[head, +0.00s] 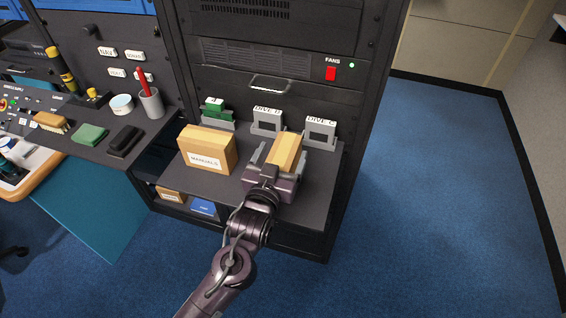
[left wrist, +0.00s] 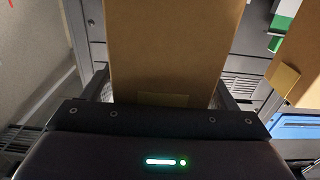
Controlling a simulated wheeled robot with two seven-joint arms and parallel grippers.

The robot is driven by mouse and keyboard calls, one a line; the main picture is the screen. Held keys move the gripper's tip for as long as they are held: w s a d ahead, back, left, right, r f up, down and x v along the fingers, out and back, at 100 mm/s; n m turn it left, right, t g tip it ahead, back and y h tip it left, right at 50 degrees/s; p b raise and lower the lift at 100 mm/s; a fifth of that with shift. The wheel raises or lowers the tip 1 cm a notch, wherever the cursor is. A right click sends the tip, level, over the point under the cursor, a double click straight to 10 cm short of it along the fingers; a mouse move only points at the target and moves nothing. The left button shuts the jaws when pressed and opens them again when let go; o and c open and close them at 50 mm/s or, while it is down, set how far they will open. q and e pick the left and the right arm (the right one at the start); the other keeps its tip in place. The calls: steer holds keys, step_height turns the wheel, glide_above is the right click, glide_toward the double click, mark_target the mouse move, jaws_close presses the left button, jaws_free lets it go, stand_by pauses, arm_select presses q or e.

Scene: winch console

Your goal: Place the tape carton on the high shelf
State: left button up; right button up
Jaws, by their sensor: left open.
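A tan carton (head: 285,151) is at the dark upper shelf (head: 325,180) of the rack, right of the manuals carton. I see no label on it, so I cannot confirm it is the tape carton. My left gripper (head: 272,165) is open with its fingers on either side of this carton. In the left wrist view the carton (left wrist: 170,45) stands between the fingers (left wrist: 163,90). I cannot tell whether its base rests on the shelf; the gripper hides its near lower part. My right gripper is not in view.
A carton marked MANUALS (head: 207,150) stands close on the left. Grey holders marked DIVE B (head: 267,122) and DIVE C (head: 320,132) and a green item (head: 216,112) stand behind. Below are a small carton (head: 171,194) and a blue item (head: 204,207). The shelf's right front is bare.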

arm_select(q)
steer(key=c, duration=1.1)
steer(key=shift+c, duration=1)
steer(key=shift+r, duration=0.1)
